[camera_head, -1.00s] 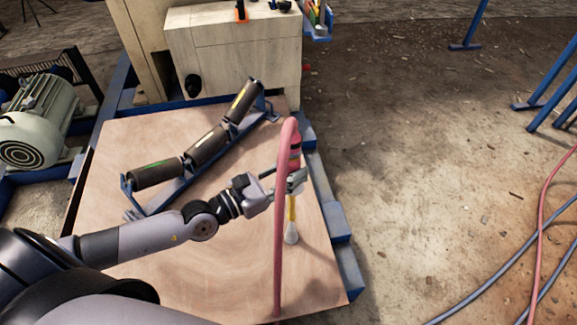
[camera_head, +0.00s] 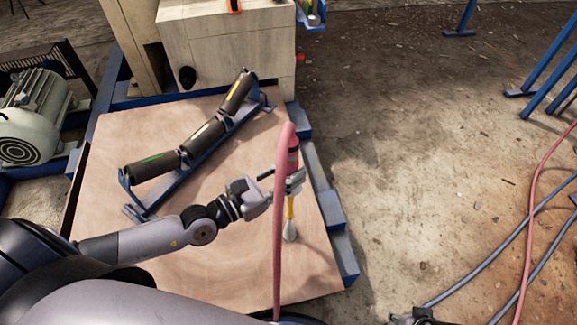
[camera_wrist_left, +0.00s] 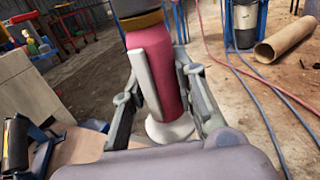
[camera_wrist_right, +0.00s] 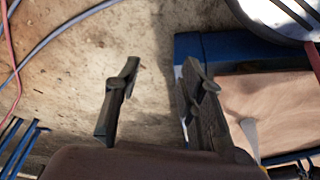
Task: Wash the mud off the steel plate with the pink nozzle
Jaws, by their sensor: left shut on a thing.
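A pink nozzle (camera_head: 293,158) hangs upright in my left gripper (camera_head: 290,184), its yellow stem and white tip pointing down above a plywood board. A pink hose loops over from its top. In the left wrist view the nozzle's pink body (camera_wrist_left: 168,75) is between the two fingers (camera_wrist_left: 165,95), which are shut on it. My right gripper (camera_head: 420,318) shows at the bottom edge of the head view. In the right wrist view its fingers (camera_wrist_right: 155,95) are apart, with only bare floor between them. I cannot make out a muddy steel plate in any view.
The plywood board (camera_head: 195,245) lies on a blue frame (camera_head: 335,225) and carries a roller bracket (camera_head: 190,145). A green motor (camera_head: 35,115) is at the left, a wooden box (camera_head: 230,50) behind. Hoses (camera_head: 532,230) cross the floor at right; the middle floor is clear.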

